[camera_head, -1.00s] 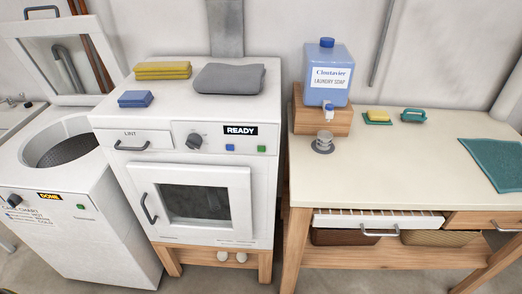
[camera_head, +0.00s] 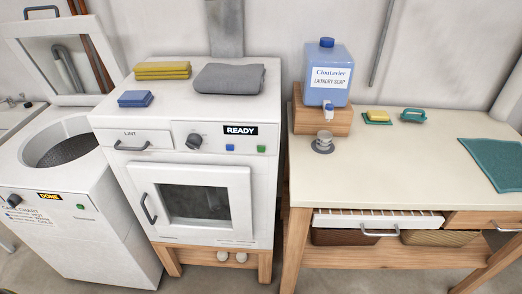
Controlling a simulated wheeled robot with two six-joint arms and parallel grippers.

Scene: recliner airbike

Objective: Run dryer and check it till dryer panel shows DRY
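The white dryer (camera_head: 258,192) stands in the middle on a wooden base. Its panel display (camera_head: 240,130) reads READY. Below the display are a blue button (camera_head: 230,148) and a green button (camera_head: 262,149). A dark knob (camera_head: 194,141) sits left of the display. The lint drawer (camera_head: 133,141) at the upper left looks shut. The dryer door (camera_head: 195,203) is shut, with a dark window and a handle (camera_head: 149,208) on its left side. What is inside the drum cannot be made out. Neither of my grippers is in view.
Folded yellow (camera_head: 163,70), grey (camera_head: 229,79) and blue (camera_head: 135,99) cloths lie on the dryer. The washer (camera_head: 90,235) at left has its lid (camera_head: 62,60) up and reads DONE. A table (camera_head: 420,170) at right holds a soap dispenser (camera_head: 328,80).

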